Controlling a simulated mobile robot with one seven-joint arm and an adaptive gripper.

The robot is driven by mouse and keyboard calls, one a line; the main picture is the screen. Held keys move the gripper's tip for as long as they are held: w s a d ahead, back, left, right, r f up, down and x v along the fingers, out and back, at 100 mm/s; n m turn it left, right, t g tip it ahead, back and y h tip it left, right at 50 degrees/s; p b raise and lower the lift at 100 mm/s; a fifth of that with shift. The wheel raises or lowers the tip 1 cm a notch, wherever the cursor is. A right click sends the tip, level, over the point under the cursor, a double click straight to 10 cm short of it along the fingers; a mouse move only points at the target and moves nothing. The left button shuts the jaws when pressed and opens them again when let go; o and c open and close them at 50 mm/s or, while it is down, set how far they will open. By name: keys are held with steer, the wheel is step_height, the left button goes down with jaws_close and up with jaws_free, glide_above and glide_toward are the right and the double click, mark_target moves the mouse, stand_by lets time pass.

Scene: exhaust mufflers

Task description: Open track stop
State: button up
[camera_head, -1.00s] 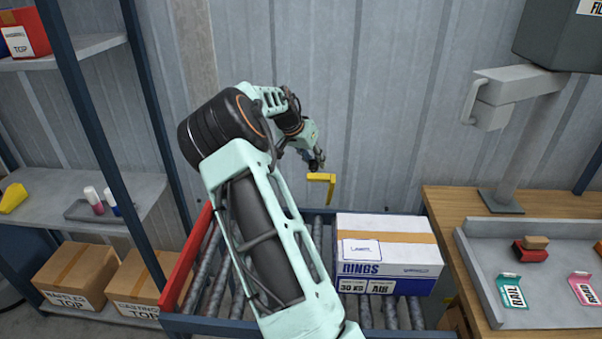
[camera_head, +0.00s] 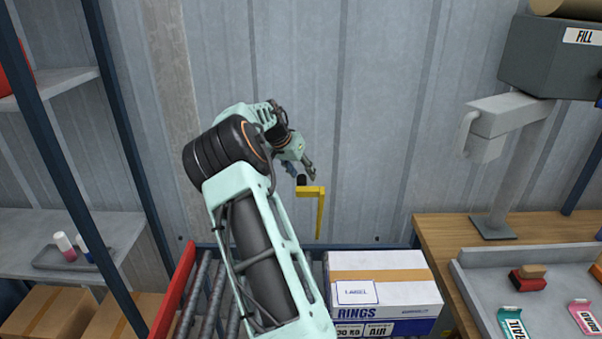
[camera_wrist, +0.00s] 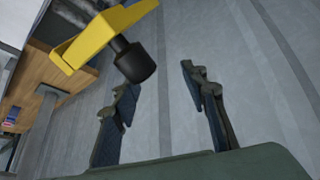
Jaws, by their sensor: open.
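The yellow track stop (camera_head: 320,208) is an L-shaped bar at the far end of the roller track, its long part hanging down in front of the wall. A black knob (camera_head: 301,180) sits at its upper left end. In the wrist view the yellow bar (camera_wrist: 85,45) crosses the upper left, with the black knob (camera_wrist: 134,60) pointing toward my fingers. My gripper (camera_head: 312,172) is just above and beside the knob in the head view. In the wrist view my gripper (camera_wrist: 160,80) is open, with nothing between its fingers; the knob appears left of the gap.
A white RINGS box (camera_head: 382,290) lies on the roller track (camera_head: 205,300), below and right of the stop. The corrugated wall (camera_head: 380,120) is close behind my gripper. A wooden bench (camera_head: 440,235) stands right; a shelf (camera_head: 60,240) stands left.

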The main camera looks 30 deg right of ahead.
steer(key=shift+r, duration=0.1)
steer(key=v, duration=1.2)
steer(key=shift+c, duration=0.4)
